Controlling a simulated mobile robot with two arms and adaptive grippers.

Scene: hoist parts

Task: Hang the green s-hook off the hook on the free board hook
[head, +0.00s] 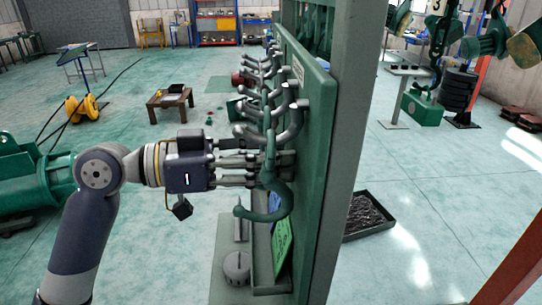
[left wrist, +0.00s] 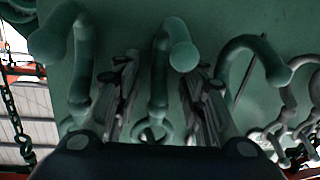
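The green s-hook (head: 287,200) hangs at the near end of the hook row on the green board (head: 318,130); its lower curl is open toward the left. My left gripper (head: 262,168) reaches in from the left at the height of the s-hook's middle. In the left wrist view, my left gripper (left wrist: 160,88) has its fingers spread on both sides of a greenish hook shank (left wrist: 159,75), with gaps beside it. Other hooks show at left (left wrist: 82,60) and right (left wrist: 255,48). I cannot tell which board hook is free. My right gripper is not in view.
Several grey board hooks (head: 262,88) stick out close together beyond my gripper. A shelf with a grey round weight (head: 237,266) and a green card (head: 281,243) lies below. A black tray (head: 368,217) is on the floor right of the board.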

